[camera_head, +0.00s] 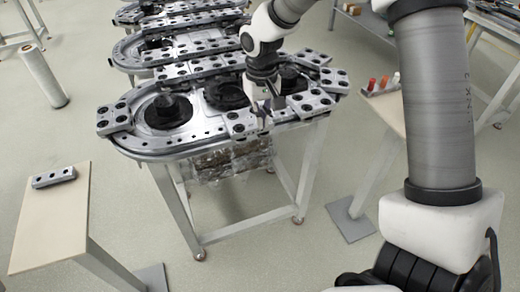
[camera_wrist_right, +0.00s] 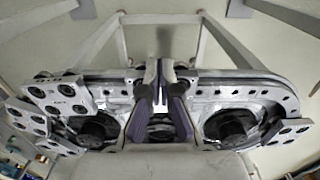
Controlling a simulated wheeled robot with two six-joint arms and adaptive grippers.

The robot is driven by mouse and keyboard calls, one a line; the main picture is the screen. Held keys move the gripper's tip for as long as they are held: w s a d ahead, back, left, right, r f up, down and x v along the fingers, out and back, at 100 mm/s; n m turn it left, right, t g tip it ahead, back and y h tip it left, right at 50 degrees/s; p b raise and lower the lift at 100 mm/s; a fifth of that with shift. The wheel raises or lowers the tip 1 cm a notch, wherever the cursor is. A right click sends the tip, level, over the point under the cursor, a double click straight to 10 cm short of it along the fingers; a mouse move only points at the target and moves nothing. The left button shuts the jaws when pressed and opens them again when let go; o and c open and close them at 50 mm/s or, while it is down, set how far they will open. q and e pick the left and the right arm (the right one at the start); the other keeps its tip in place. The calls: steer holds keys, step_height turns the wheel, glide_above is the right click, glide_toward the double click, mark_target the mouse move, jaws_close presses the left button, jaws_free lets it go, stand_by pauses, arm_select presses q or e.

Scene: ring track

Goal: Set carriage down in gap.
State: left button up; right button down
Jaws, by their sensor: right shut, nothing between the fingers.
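Grey carriages with dark round rollers sit along the ring track (camera_head: 165,152). One is at the near left bend (camera_head: 113,118), one near the front middle (camera_head: 238,124) and one at the front right (camera_head: 311,102). My left gripper is not in view.
A pale side table (camera_head: 50,225) at left bears a grey block with dark holes (camera_head: 53,177). A pale roll (camera_head: 42,76) stands on the floor. More track stretches behind.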

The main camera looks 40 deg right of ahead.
mark_target(248, 125)
arm_select(q)
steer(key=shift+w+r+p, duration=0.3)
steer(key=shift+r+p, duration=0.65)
steer(key=shift+p, duration=0.35)
arm_select(e)
steer(key=w+f, duration=0.4)
steer(key=f, duration=0.6)
steer(key=shift+w+d, duration=0.4)
steer(key=shift+d, duration=0.05)
